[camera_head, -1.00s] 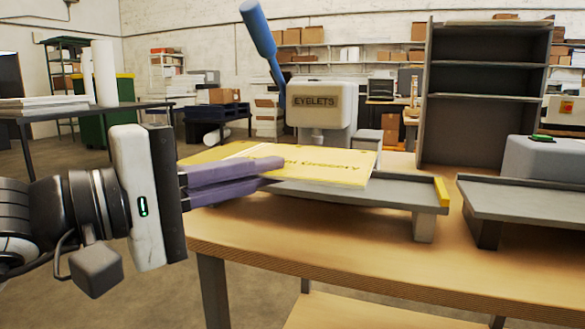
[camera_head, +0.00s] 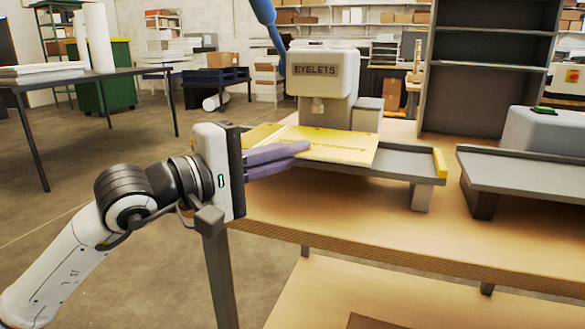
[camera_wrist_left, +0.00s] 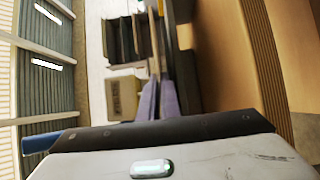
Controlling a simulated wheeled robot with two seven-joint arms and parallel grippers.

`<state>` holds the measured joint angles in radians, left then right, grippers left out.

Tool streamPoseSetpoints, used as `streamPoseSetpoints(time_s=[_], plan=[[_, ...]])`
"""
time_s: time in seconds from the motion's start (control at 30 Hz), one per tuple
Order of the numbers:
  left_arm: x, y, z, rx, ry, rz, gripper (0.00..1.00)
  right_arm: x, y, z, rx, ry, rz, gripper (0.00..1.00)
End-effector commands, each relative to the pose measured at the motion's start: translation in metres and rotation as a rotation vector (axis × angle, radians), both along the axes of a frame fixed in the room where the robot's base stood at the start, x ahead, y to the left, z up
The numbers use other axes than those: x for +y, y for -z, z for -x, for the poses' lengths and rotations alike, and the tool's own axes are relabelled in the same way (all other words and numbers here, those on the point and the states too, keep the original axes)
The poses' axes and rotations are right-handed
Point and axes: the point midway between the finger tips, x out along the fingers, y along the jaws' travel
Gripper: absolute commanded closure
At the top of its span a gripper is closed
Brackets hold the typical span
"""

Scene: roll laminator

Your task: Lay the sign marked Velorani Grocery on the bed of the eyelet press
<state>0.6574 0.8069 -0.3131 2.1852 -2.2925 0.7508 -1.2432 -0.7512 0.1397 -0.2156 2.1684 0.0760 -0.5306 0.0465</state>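The yellow sign (camera_head: 335,148), with dark lettering ending in "Grocery", is over the bed (camera_head: 410,160) of the eyelet press (camera_head: 322,88) in the head view. It looks nearly flat and low over the bed; I cannot tell whether it touches all along. My left gripper (camera_head: 300,158) reaches in from the left, its purple fingers closed about the sign's front left edge. The wrist view shows the fingers (camera_wrist_left: 160,95) close together, beside the press head (camera_wrist_left: 123,97). My right gripper is out of view.
The bed's right end has a yellow stop (camera_head: 439,162). A second grey machine (camera_head: 545,130) with its own tray stands to the right on the wooden table (camera_head: 400,215). A dark shelf unit (camera_head: 487,85) stands behind.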

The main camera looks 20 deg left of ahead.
Motion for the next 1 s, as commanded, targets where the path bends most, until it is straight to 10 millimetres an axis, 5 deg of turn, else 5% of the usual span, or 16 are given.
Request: streamPoseSetpoints(time_s=[0.1,0.53,0.67,1.0], plan=[[0.0,0.021,-0.001,0.003,0.0,0.001,1.0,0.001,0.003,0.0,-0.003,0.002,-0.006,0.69],[0.0,0.027,-0.004,0.0,0.0,0.0,1.0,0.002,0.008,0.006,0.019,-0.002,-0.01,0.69],[0.0,0.025,-0.004,0.001,0.0,-0.001,0.78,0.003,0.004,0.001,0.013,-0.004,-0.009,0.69],[0.0,0.022,-0.004,0.001,0.0,-0.001,0.78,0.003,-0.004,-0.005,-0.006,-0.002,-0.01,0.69]])
